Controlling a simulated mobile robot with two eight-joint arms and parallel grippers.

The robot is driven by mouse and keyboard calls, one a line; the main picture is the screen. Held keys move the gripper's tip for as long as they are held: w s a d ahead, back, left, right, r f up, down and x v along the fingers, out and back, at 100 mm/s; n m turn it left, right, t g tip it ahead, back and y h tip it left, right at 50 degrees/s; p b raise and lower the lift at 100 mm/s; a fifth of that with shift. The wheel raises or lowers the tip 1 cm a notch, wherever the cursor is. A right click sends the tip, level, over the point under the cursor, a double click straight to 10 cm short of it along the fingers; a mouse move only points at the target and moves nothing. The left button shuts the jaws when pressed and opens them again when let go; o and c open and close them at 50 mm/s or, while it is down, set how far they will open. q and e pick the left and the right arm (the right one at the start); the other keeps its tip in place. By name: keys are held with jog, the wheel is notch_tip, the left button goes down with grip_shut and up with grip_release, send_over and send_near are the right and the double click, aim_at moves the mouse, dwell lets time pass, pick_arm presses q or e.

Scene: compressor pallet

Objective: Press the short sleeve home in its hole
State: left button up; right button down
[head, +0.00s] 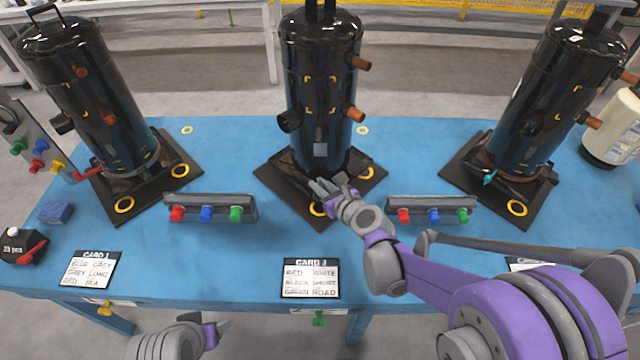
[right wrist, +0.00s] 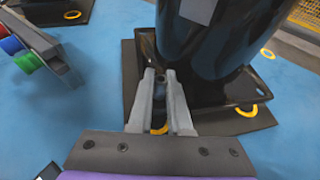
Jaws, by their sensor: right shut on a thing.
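My right gripper (head: 328,188) is at the front foot of the middle black compressor (head: 322,95), low over its dark base plate (head: 275,180). In the right wrist view its two grey fingers (right wrist: 166,85) are nearly parallel, shut on a small dark piece at their tips, apparently the short sleeve (right wrist: 168,78). The piece is mostly hidden by the fingers, and I cannot tell how deep it sits in a hole. A yellow ring (right wrist: 158,129) shows on the plate between the fingers. My left gripper (head: 214,330) is at the bottom left, away from the compressors; its finger gap is unclear.
Two more compressors stand left (head: 85,95) and right (head: 550,100) on the blue table (head: 225,150). Racks with coloured plugs flank the middle plate, left (head: 208,208) and right (head: 432,210). Card 1 (head: 90,269) and another card (head: 310,279) lie along the front edge.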

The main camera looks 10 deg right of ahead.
jog(key=shift+f+b, duration=0.4)
jog(key=shift+f, duration=0.2)
jog(key=c, duration=0.8)
grip_release()
jog(key=shift+o, duration=0.2)
jog(key=shift+s, duration=0.1)
jog(key=p+v, duration=0.1)
jog(key=v, duration=0.9)
jog(key=shift+s+d+p, duration=0.15)
jog(key=shift+s+p, duration=0.15)
jog(key=shift+p, duration=0.05)
jog(key=shift+r, duration=0.15)
